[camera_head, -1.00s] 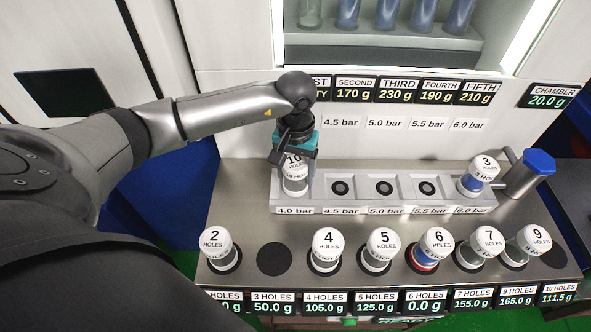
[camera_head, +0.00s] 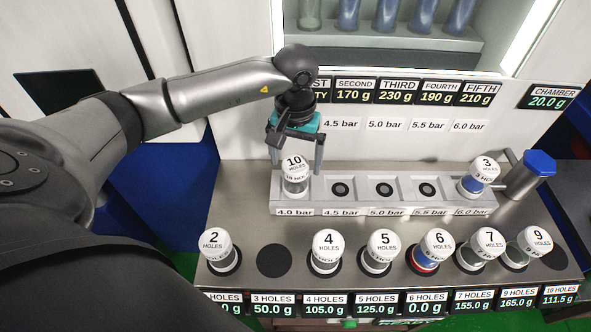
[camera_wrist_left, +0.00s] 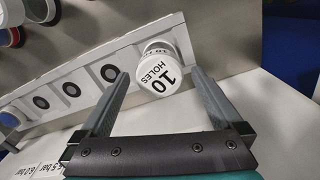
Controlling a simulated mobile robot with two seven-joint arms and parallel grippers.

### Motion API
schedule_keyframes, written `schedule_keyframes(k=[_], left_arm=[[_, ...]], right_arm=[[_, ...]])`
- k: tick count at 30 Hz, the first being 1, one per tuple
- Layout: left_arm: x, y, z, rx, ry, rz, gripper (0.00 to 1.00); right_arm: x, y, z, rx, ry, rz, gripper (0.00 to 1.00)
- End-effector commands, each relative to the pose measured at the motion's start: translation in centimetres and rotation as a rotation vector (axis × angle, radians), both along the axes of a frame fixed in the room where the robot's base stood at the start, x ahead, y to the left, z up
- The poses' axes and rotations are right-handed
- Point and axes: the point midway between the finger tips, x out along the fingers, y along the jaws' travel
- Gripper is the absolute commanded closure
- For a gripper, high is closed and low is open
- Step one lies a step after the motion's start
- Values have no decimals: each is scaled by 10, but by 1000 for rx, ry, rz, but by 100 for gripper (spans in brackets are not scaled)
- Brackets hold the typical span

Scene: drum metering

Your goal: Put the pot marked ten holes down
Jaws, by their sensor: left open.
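The pot marked ten holes (camera_head: 295,178) stands upright in the 4.0 bar place at the left end of the grey rack (camera_head: 340,205). Its white lid reads "10 HOLES" in the left wrist view (camera_wrist_left: 160,72). My left gripper (camera_head: 296,168) is open above and behind the pot. Its fingers are spread to either side, and in the left wrist view (camera_wrist_left: 160,88) they look clear of the pot. My right gripper is not in view.
The pot marked 3 (camera_head: 479,176) stands at the 6.0 bar end, beside a blue-capped cylinder (camera_head: 538,163). The three rack places between are empty. Several pots, such as the pot marked 4 (camera_head: 327,250), line the front; the 3 holes spot (camera_head: 274,260) is empty.

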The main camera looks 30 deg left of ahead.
Motion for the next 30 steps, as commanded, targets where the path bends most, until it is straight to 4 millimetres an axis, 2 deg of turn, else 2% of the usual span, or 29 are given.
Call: schedule_keyframes(k=[1,6,12,30], left_arm=[[2,1,13,1,-6,-1,0],[1,0,47,0,-5,-1,0],[0,0,70,0,-1,0,0],[0,0,74,0,1,0,0]], right_arm=[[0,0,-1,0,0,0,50],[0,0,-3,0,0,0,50],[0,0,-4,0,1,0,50],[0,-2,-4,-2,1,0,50]])
